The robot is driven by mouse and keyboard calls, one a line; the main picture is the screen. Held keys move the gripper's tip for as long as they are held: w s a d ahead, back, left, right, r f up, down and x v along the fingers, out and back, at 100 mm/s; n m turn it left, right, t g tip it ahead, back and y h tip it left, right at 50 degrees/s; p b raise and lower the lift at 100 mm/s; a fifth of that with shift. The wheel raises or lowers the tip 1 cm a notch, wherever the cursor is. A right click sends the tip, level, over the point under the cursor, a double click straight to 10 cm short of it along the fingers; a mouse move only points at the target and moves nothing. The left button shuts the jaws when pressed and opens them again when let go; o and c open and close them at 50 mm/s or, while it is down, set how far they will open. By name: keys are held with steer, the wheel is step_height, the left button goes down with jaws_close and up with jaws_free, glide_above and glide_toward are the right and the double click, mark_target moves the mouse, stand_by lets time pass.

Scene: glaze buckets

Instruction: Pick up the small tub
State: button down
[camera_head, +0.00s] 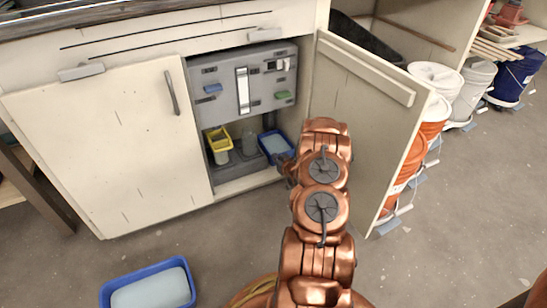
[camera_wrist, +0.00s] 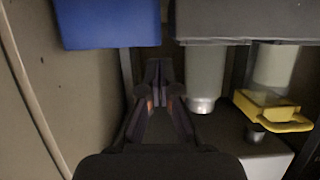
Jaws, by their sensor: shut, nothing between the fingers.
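A small blue tub (camera_head: 277,145) with a pale inside sits low in the open cabinet, at its right side. A blue box-like shape, apparently this tub (camera_wrist: 108,24), fills the upper left of the wrist view. My gripper (camera_head: 283,158) reaches into the cabinet opening at the tub's near edge and partly covers it. In the wrist view my gripper's fingers (camera_wrist: 158,70) are together and empty, with their tips close to the blue shape's lower right corner. Whether they touch it cannot be told. A larger blue tub (camera_head: 148,287) with a pale inside stands on the floor at the lower left.
A yellow container (camera_head: 219,138) stands left of the small tub and shows at right in the wrist view (camera_wrist: 268,110). A grey panel (camera_head: 243,85) hangs above. The open right door (camera_head: 365,125) stands beside my arm. Several buckets (camera_head: 434,75) line the right.

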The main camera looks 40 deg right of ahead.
steer(key=b, duration=0.3)
glide_toward(261, 142)
steer(key=w, duration=0.1)
steer(key=w+d, duration=0.1)
steer(key=w, duration=0.1)
steer(key=shift+w+d+f, duration=0.15)
steer(key=shift+w+d, duration=0.1)
steer(key=shift+w, duration=0.1)
steer(key=shift+f+b, duration=0.45)
steer(key=shift+b, duration=0.35)
steer(key=shift+p, duration=0.4)
steer(key=shift+f, duration=0.25)
